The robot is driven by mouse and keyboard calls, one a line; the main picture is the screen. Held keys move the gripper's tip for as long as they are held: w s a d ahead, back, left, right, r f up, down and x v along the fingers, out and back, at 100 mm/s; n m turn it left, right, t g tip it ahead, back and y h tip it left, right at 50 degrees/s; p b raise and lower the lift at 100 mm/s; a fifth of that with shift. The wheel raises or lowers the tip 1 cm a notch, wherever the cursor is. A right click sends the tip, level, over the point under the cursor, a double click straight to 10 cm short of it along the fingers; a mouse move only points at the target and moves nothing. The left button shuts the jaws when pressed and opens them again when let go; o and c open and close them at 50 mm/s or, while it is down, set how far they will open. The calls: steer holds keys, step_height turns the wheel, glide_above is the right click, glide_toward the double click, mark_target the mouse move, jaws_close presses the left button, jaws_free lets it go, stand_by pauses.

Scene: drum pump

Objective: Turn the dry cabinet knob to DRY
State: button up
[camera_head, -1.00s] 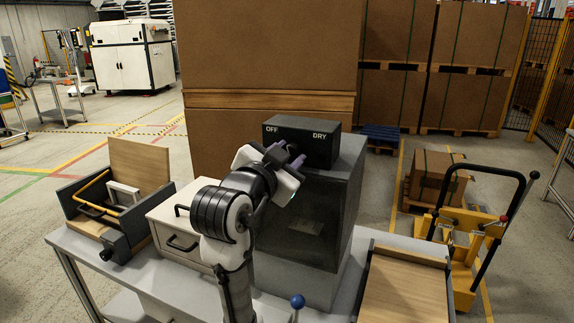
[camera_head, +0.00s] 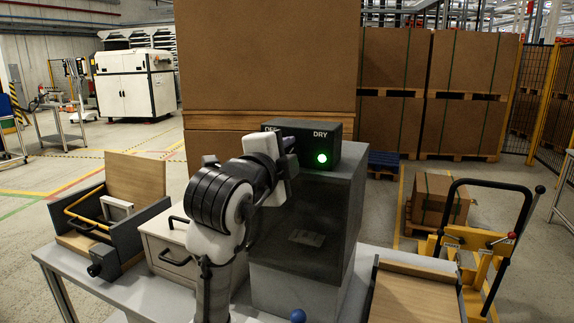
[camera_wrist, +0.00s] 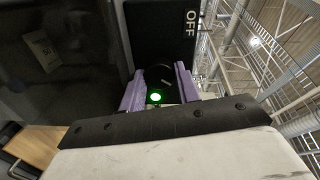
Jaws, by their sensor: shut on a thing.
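The dry cabinet (camera_head: 335,200) is a dark box with a see-through front. A black control box (camera_head: 345,150) on its top reads OFF at left, partly covered by my arm, and DRY at right. A green lamp (camera_head: 321,158) glows under DRY. My gripper (camera_head: 288,146) is at the control box's front, left of the lamp, and hides the knob in the head view. In the wrist view, the purple fingers of my gripper (camera_wrist: 159,88) are shut on the dark round knob (camera_wrist: 158,74). The green glow also shows there, between the fingers.
A beige drawer unit (camera_head: 165,250) and an open box with a yellow handle (camera_head: 85,215) stand left of the cabinet. A wooden tray (camera_head: 412,293) lies at right, and a blue ball-topped lever (camera_head: 298,316) is in front. Tall cartons (camera_head: 265,60) stand behind.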

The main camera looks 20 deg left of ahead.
steer(key=shift+m+b, duration=0.5)
steer(key=shift+m, duration=0.5)
steer(key=o, duration=1)
steer(key=shift+f, duration=0.1)
